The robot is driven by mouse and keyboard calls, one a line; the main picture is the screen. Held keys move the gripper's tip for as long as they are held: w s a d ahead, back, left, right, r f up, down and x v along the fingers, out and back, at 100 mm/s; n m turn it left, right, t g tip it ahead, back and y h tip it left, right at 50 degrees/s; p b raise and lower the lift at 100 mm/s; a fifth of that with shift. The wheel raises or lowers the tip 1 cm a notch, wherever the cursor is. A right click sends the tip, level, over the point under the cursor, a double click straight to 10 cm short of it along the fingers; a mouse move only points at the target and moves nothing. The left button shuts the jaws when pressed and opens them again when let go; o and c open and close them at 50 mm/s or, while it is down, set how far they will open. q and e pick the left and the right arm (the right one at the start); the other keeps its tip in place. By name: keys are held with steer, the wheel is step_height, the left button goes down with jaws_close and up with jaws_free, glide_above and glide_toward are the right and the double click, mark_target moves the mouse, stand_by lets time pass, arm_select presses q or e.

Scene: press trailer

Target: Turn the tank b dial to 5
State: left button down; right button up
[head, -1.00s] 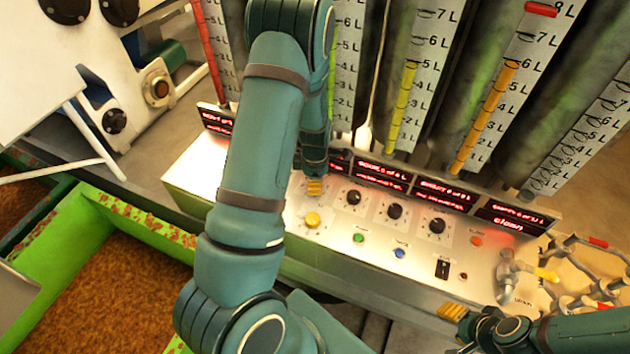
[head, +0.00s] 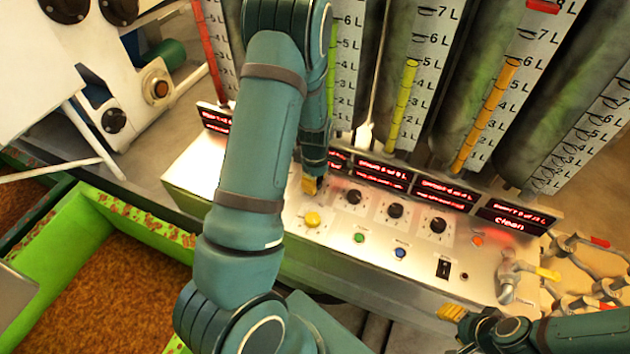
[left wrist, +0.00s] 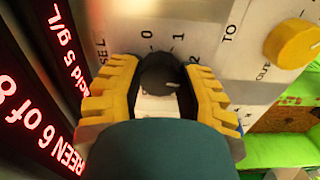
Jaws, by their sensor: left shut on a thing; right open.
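My left gripper (head: 311,185) reaches down to the left part of the control panel (head: 335,256). In the left wrist view its yellow fingers (left wrist: 163,95) are shut on a black dial (left wrist: 158,74), one on each side. The numbers 0, 1 and 2 show around this dial; the fingers hide the rest of the scale. A pale mark on the dial points to the right in that view. No tank b label is readable. Three more black dials (head: 395,210) stand in a row to the right. My right gripper (head: 453,312) is open and empty near the panel's front edge.
Red-lit displays (head: 382,172) stand behind the dials; one beside the held dial reads "GREEN 6 of 8" (left wrist: 38,125). A yellow knob (head: 313,219) sits close in front. Tall graduated gauges (head: 490,110) rise behind.

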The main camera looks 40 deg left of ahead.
arm_select(q)
steer(key=m+b, duration=0.1)
steer(key=m, duration=0.4)
steer(key=shift+f+m, duration=0.1)
steer(key=shift+m, duration=0.2)
steer(key=m+b, duration=0.1)
steer(key=m, duration=0.4)
steer(key=shift+s, duration=0.1)
steer(key=m+b, duration=0.1)
steer(key=m, duration=0.4)
steer(key=shift+m, duration=0.4)
steer(key=m+b, duration=0.1)
steer(key=m, duration=0.3)
steer(key=shift+m, duration=0.4)
steer(key=shift+c, duration=2.3)
jaws_free()
